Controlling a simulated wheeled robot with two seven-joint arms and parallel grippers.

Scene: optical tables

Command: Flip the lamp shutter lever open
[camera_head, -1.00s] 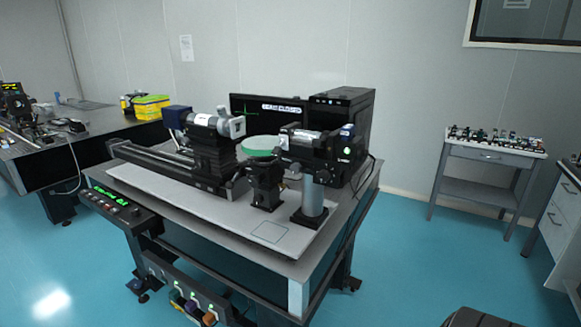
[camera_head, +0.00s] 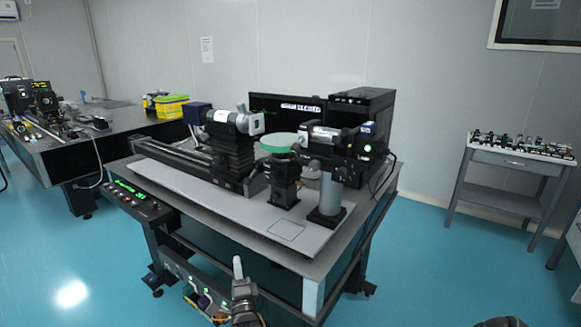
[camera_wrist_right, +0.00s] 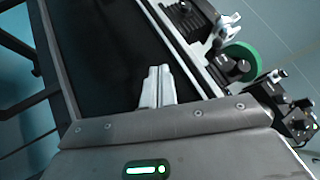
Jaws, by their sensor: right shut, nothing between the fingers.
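On the near optical table (camera_head: 240,215) a silver-and-black cylindrical unit (camera_head: 225,121) with a blue rear block stands on a black rail at the back left. A black housing (camera_head: 345,142) with a silver barrel and a small green light sits on a post at the right. I cannot tell for sure which is the lamp, and the shutter lever is too small to make out. My right gripper (camera_head: 238,265) is low in front of the table's front edge, well apart from both units. It is shut and empty, and its fingers show in the right wrist view (camera_wrist_right: 158,74).
A green disc (camera_head: 279,142) stands between the two units. A control panel (camera_head: 136,195) with green readouts juts from the table's left front edge. A monitor (camera_head: 285,108) and black box (camera_head: 362,97) stand behind. The front right of the white board is bare.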

